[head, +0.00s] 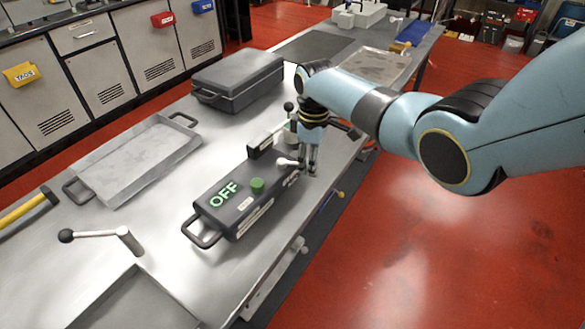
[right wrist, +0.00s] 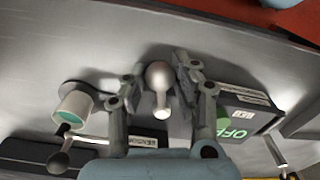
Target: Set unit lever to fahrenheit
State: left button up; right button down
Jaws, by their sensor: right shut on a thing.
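A dark device box (head: 240,207) lies on the table, with a green "OFF" display (head: 223,194) and a green button (head: 257,185) on top. Its small lever (head: 285,162) has a pale rounded knob and sits toward the box's far end. My right gripper (head: 309,170) reaches down at that end. In the right wrist view the silver knob (right wrist: 158,75) is between the two fingers of my right gripper (right wrist: 160,88), which is shut on it. Part of the box with its "OFF" display (right wrist: 236,130) shows to the right. The lever's unit markings cannot be read. My left gripper is out of view.
A dark case (head: 238,80) and a shallow metal tray (head: 140,157) stand left of the box. A lever with a black ball (head: 66,236) is at the front left. A pale cylinder (right wrist: 72,108) is near my right gripper. The red floor is clear at right.

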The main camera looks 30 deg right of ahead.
jog(key=shift+d, duration=0.1)
jog(key=shift+w+d+n+b, duration=0.3)
jog(key=shift+n, duration=0.35)
jog(key=shift+w+d+n+b, duration=0.25)
jog(key=shift+w+n+b, duration=0.05)
jog(key=shift+n, duration=0.35)
jog(key=shift+w+d+n+b, duration=0.25)
jog(key=shift+w+n+b, duration=0.15)
jog(key=shift+n, duration=0.25)
jog(key=shift+w+d+n+b, duration=0.25)
jog(key=shift+n+b, duration=0.1)
jog(key=shift+n, duration=0.3)
